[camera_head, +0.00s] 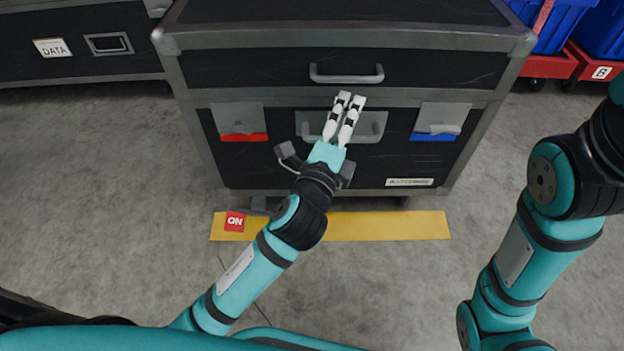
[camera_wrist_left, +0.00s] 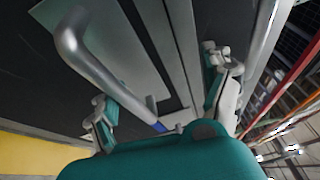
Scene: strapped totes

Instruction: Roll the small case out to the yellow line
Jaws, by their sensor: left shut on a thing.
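The small case (camera_head: 262,67) is black with grey metal edges and stands in front of me. Its front has an upper bar handle (camera_head: 346,78) and a lower handle (camera_head: 371,131) in a recessed grey plate. In the left wrist view the silver handle (camera_wrist_left: 85,55) runs close to the fingers. The yellow line (camera_head: 390,226) lies on the floor just in front of the case's lower edge. My right gripper is out of view.
A red "ON" tag (camera_head: 235,221) lies on the yellow line. A longer black case with a DATA label (camera_head: 52,47) stands at the back left. Blue totes (camera_head: 560,27) on red dollies (camera_head: 548,66) stand at the back right. Grey floor is clear on both sides.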

